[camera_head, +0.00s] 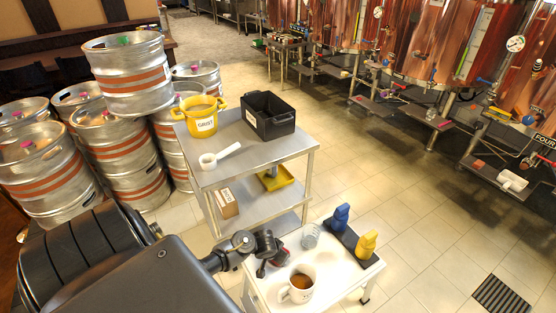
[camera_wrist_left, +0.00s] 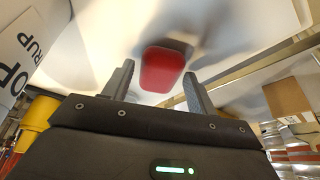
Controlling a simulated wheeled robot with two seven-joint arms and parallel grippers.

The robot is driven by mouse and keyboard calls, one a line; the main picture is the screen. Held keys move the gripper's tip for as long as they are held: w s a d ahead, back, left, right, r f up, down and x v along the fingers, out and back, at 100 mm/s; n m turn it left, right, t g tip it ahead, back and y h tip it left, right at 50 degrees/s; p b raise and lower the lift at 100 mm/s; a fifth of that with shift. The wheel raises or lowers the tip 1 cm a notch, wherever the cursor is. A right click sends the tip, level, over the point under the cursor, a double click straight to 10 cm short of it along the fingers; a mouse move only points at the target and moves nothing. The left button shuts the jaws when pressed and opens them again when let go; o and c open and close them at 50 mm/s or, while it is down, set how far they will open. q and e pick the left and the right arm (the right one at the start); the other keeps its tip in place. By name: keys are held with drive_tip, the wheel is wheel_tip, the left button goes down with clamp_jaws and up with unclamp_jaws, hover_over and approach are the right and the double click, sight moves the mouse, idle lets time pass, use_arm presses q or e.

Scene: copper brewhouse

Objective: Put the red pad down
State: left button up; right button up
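The red pad (camera_wrist_left: 163,68) shows in the left wrist view between the two fingers of my left gripper (camera_wrist_left: 158,80). A gap is visible on each side of the pad, so the fingers are open and not closed on it. My right gripper is not in view.
A mug (camera_head: 299,285) of brown liquid stands close to the gripper, with a clear glass (camera_head: 311,236) behind. Blue (camera_head: 340,218) and yellow (camera_head: 366,244) objects stand on a dark base. A steel cart (camera_head: 250,152) bears a yellow pot (camera_head: 202,114) and black bin (camera_head: 268,116). Kegs (camera_head: 125,160) stand left.

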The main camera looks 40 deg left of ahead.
use_arm(q)
drive_tip(key=shift+o, duration=0.8)
drive_tip(key=shift+f+b, duration=0.15)
drive_tip(key=shift+b, duration=0.15)
drive_tip(key=shift+r, duration=0.25)
drive_tip(key=v, duration=0.2)
drive_tip(key=p+v, duration=0.2)
drive_tip(key=v, duration=0.1)
drive_tip(key=shift+w+r, duration=0.25)
drive_tip(key=shift+r, duration=0.25)
drive_tip(key=shift+p+v, duration=1.05)
drive_tip(key=shift+v, duration=1.35)
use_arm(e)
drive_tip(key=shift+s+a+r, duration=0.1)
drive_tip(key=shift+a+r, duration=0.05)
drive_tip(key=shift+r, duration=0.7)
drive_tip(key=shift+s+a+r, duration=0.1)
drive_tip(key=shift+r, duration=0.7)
use_arm(q)
drive_tip(key=shift+s, duration=0.1)
